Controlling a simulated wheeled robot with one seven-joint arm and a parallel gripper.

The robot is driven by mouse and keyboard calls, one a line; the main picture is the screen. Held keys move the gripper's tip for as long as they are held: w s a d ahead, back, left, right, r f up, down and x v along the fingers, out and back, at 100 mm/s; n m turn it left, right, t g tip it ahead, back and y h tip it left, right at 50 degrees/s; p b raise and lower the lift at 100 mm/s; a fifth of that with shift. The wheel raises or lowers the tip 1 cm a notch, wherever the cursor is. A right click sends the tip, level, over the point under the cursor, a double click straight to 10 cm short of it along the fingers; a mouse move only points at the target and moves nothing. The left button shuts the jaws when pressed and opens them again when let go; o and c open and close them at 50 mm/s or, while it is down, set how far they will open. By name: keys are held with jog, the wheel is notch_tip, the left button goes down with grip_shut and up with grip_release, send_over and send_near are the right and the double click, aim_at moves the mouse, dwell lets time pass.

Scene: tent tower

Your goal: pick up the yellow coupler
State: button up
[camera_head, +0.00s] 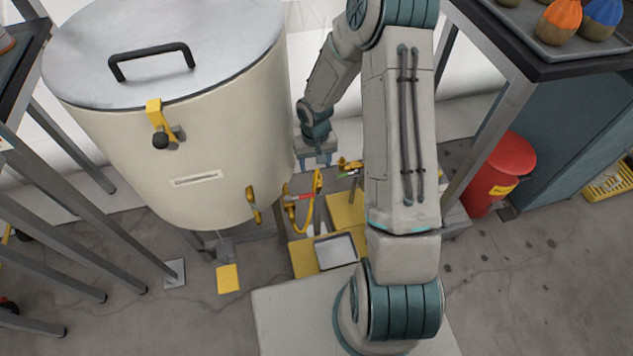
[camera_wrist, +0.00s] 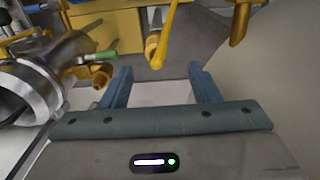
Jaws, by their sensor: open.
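My gripper (camera_head: 318,162) hangs beside the big tank, over the yellow fittings. In the wrist view its two blue fingers (camera_wrist: 162,86) are apart with nothing held between them. A yellow curved piece, perhaps the yellow coupler (camera_wrist: 167,32), shows beyond the gap between the fingertips, with a rounded brassy end at its lower left. It looks apart from the fingers. In the head view a yellow curved hose-like piece (camera_head: 316,184) stands below the gripper, near a red-and-white band. I cannot tell for certain which yellow part is the coupler.
The lidded cream tank (camera_head: 190,140) stands close left, with a yellow spout (camera_head: 253,205). A metal pipe (camera_wrist: 30,80) and green-handled valve (camera_wrist: 98,57) crowd the left finger. A yellow stand (camera_head: 303,258) carries a grey tray (camera_head: 336,251). A red bin (camera_head: 505,165) stands right.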

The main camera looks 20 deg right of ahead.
aim_at(317, 181)
notch_tip(317, 181, down, 4)
jog(key=shift+f+b, duration=0.2)
jog(key=shift+b, duration=0.25)
jog(key=f, duration=0.1)
jog(key=f+b, duration=0.1)
jog(key=f, duration=0.1)
jog(key=f+b, duration=0.1)
jog(key=f, duration=0.1)
jog(key=shift+d+f, duration=0.15)
jog(key=shift+d, duration=0.1)
jog(key=shift+s, duration=0.1)
jog(key=c, duration=1)
